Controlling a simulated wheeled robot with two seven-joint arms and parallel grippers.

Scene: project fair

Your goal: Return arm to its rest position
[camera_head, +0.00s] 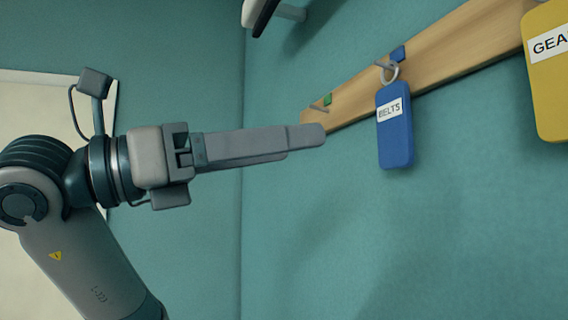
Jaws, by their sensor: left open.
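My left arm comes in from the left and is bent at the elbow. My left gripper (312,136) points to the right and is seen side-on, so its fingers overlap. It is open, and I see nothing between its fingers. Its tips are just left of a blue tag (396,140) labelled "BELTS", with a gap between them. The tag hangs by its ring from a peg on a wooden rail (462,48). My right gripper is not in view.
A yellow tag (548,90) with a partly cut-off "GEA" label hangs at the right edge. An empty peg with a green marker (327,100) is at the rail's left end, close to my fingertips. The teal wall (470,230) below the rail is bare.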

